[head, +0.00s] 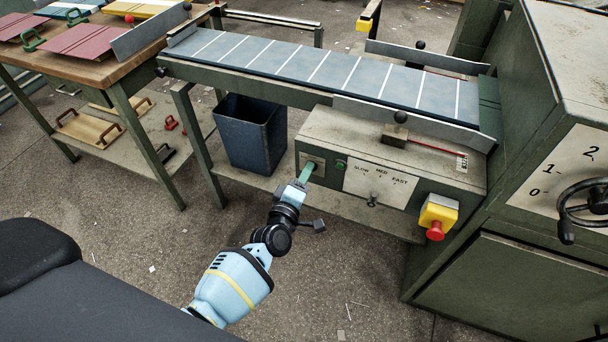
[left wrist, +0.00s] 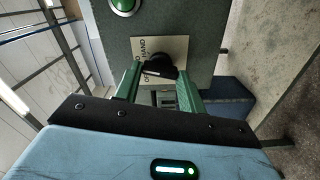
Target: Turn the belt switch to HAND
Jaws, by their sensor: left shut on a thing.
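The belt switch is a black knob (left wrist: 160,67) on a cream label plate (left wrist: 176,46) on the front of the green control box (head: 333,178). The word HAND shows on the plate in the left wrist view, turned sideways; the other lettering is partly hidden. My left gripper (head: 306,172) is at the left end of the box front. In the left wrist view its green fingers (left wrist: 160,82) stand on either side of the knob and are shut on it. I cannot tell which position the knob points to. The knob is hidden by the gripper in the head view.
A green button (head: 340,164) sits right of the switch, then a SLOW/MED/FAST panel (head: 379,183) and a red stop button (head: 435,231) on a yellow box. The conveyor belt (head: 330,72) runs above. A blue bin (head: 250,135) stands behind and left of my gripper.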

